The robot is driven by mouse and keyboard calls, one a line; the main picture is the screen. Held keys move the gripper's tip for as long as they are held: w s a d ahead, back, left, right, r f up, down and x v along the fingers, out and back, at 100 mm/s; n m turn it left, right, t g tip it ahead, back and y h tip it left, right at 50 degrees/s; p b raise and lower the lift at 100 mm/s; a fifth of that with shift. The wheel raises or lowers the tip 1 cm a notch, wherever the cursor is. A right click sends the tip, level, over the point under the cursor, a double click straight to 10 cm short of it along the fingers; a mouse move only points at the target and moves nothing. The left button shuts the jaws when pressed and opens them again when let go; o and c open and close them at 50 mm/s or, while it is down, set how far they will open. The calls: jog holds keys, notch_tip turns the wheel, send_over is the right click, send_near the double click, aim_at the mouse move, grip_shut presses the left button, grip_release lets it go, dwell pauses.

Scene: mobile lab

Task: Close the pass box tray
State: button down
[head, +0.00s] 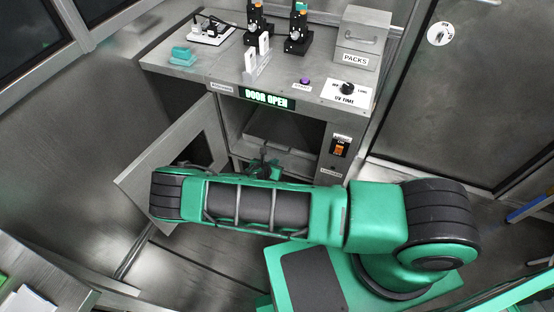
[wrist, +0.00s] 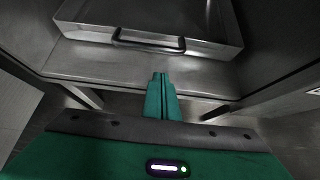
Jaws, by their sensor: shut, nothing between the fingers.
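The pass box (head: 318,130) is under the counter, and its display (head: 267,99) reads DOOR OPEN. Its door (head: 178,150) stands swung out to the left. The metal tray (wrist: 92,13) shows in the wrist view, with a bar handle (wrist: 148,43) on its front wall. It sits on a grey metal surface (wrist: 110,64). My gripper (wrist: 160,76) is shut and empty, and its fingertips appear just below the handle in the picture; I cannot tell if they touch anything. In the head view my gripper (head: 264,166) is at the opening, partly hidden behind my arm.
The counter (head: 205,72) holds a teal block (head: 182,56), two microscope-like devices (head: 298,30) and a PACKS box (head: 362,38). A UV TIME knob (head: 348,88) and an orange switch (head: 339,149) are at the right. A closed door (head: 470,100) stands farther right.

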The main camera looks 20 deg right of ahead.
jog(key=v, duration=1)
jog(key=shift+s+a, duration=0.2)
jog(key=shift+a, duration=0.15)
